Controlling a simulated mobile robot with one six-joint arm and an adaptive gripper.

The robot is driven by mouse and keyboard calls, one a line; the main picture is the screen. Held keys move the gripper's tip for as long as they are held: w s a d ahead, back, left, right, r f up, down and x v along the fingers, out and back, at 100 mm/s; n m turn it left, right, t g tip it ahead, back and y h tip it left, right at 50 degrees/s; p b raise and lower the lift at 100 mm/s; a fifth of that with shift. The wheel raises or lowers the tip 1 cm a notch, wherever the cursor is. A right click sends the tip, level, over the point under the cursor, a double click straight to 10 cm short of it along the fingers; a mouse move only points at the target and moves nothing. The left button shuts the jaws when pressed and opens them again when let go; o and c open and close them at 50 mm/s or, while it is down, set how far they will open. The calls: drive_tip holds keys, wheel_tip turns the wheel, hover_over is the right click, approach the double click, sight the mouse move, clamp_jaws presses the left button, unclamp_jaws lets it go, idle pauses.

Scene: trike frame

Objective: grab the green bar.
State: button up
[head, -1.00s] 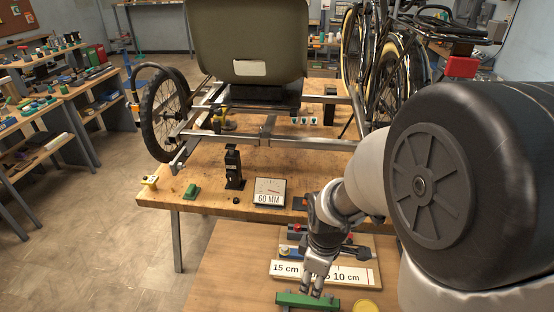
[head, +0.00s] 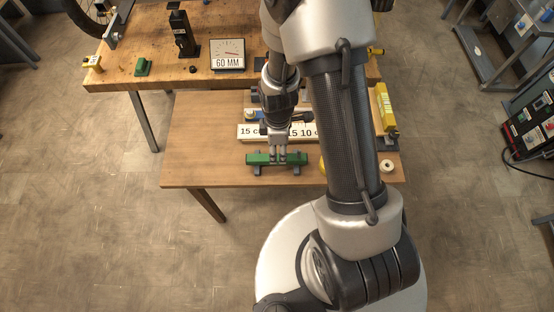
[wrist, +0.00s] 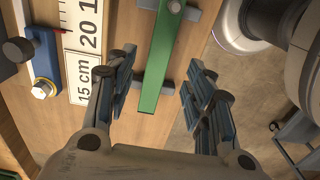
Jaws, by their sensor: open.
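The green bar (head: 262,158) lies across dark supports near the front edge of the lower wooden table in the head view. In the wrist view the green bar (wrist: 162,60) runs up the picture between the two fingers. My gripper (head: 279,157) is above the bar, its fingers pointing down at it. In the wrist view my gripper (wrist: 157,90) is open, with one finger on each side of the bar and a gap on both sides. Nothing is held. I cannot tell exactly how far the fingertips are above the bar.
A white ruler board (head: 252,131) lies just behind the bar, with a blue part (wrist: 40,62) beside it. A yellow block (head: 386,107) and a white ring (head: 387,166) are to the right. The workbench (head: 120,75) with a 60 MM gauge (head: 228,54) stands behind.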

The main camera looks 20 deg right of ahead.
drive_tip(key=f+b, duration=0.1)
drive_tip(key=f, duration=0.2)
drive_tip(key=f+b, duration=0.1)
drive_tip(key=f, duration=0.1)
drive_tip(key=shift+w+a+f, duration=0.15)
drive_tip(key=shift+a+f, duration=0.05)
drive_tip(key=shift+f, duration=0.2)
drive_tip(key=shift+r, duration=0.1)
drive_tip(key=shift+c, duration=0.5)
clamp_jaws()
